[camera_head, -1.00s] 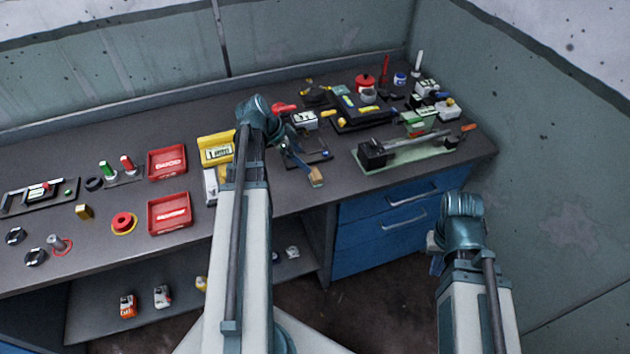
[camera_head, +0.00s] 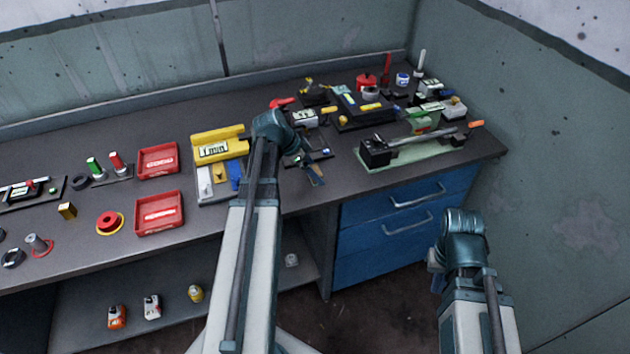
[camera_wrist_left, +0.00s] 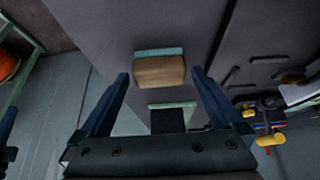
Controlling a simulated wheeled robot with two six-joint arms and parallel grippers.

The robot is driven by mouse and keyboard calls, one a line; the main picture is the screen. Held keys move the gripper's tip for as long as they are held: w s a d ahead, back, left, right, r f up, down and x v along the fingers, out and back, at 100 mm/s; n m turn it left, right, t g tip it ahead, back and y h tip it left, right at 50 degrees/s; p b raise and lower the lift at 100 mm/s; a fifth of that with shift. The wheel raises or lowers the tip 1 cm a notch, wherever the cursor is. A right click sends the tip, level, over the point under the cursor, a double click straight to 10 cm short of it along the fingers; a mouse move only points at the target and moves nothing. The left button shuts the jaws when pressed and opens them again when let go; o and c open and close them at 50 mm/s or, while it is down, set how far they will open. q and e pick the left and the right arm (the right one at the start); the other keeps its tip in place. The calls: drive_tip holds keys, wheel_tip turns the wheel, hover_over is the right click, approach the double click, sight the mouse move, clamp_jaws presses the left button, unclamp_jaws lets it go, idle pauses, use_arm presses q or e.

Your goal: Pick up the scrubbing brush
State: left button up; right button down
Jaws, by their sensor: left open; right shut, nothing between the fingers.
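The scrubbing brush, a light wooden block with a teal strip (camera_wrist_left: 158,72), shows in the left wrist view between and just beyond the fingertips of my left gripper (camera_wrist_left: 160,84). The fingers are apart, with no clear contact on the block. In the head view a small part of what looks like the brush (camera_head: 316,180) shows near the bench's front edge, beside my left gripper (camera_head: 304,160); the wrist and fingers hide much of it. My right gripper (camera_head: 437,260) is shut and empty, low in front of the blue drawers.
A vise-like tool on a green base (camera_head: 420,152) stands right of the left gripper. A yellow bin (camera_head: 218,145) and red trays (camera_head: 158,160) are to the left. Several tools crowd the back right. Bare bench top (camera_head: 325,200) lies near the front edge.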

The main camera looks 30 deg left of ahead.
use_arm(q)
drive_tip(key=shift+w+d+f, duration=0.25)
drive_tip(key=shift+f, duration=0.4)
drive_tip(key=shift+r, duration=0.1)
use_arm(e)
drive_tip(key=shift+f, duration=0.55)
use_arm(q)
drive_tip(key=c, duration=1.4)
drive_tip(key=shift+r, duration=0.1)
use_arm(e)
drive_tip(key=shift+r, duration=0.1)
